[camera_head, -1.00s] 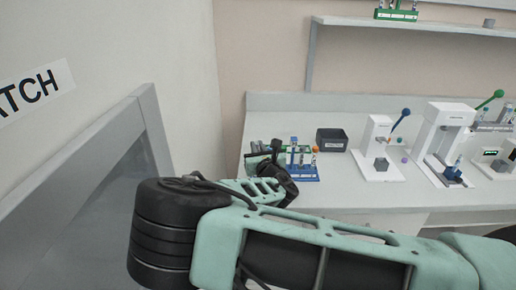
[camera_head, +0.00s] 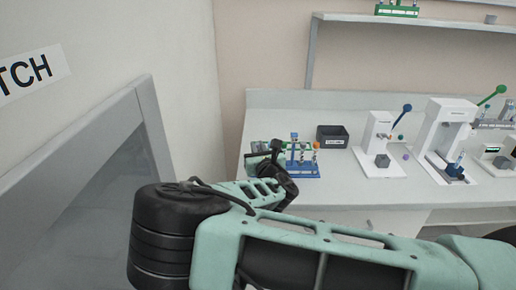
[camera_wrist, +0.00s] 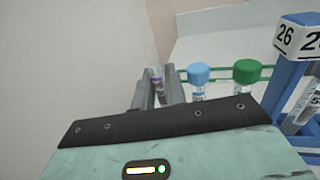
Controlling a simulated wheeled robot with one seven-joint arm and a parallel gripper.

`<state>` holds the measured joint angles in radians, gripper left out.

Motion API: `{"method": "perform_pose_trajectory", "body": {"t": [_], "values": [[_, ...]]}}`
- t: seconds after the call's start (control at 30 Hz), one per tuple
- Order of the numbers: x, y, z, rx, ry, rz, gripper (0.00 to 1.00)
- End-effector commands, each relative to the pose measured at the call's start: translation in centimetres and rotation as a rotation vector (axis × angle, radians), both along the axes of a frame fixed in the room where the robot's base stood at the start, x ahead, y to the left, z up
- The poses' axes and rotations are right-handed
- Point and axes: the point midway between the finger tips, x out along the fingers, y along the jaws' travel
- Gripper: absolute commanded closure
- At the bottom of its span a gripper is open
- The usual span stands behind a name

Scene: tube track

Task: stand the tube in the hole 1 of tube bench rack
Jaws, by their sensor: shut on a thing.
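My gripper (camera_wrist: 157,92) is shut on a tube (camera_wrist: 155,73), seen end-on between the fingers in the wrist view with a purplish tint. In the head view my gripper (camera_head: 270,152) is at the left end of the bench, beside the blue rack (camera_head: 303,172), and the held tube cannot be made out. The blue rack also shows at the right of the wrist view (camera_wrist: 290,75), with a label reading 26 and a tube in it. A blue-capped tube (camera_wrist: 198,75) and a green-capped tube (camera_wrist: 246,73) stand right of my gripper by a green rail. Hole 1 cannot be made out.
A dark box (camera_head: 332,137) stands behind and right of the blue rack. White devices (camera_head: 378,145) stand farther right on the bench. A wall is close on the left, and a shelf (camera_head: 430,27) with a green rack (camera_head: 397,10) is above.

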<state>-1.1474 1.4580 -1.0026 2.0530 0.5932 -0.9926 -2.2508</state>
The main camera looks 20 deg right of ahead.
Motion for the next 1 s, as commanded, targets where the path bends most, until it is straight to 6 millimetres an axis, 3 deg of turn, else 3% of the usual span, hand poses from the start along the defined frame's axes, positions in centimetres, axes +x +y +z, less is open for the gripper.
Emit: {"method": "perform_pose_trajectory", "body": {"t": [0.4, 0.43, 0.5, 0.53, 1.0], "values": [[-0.01, 0.00, -0.46, -0.001, 0.000, 0.000, 1.00], [-0.01, 0.00, -0.46, -0.001, 0.000, 0.000, 0.84], [-0.01, 0.00, -0.46, 0.000, 0.000, 0.000, 0.65], [-0.01, 0.00, -0.46, 0.000, 0.000, 0.000, 0.62], [-0.01, 0.00, -0.46, 0.000, 0.000, 0.000, 0.62]]}}
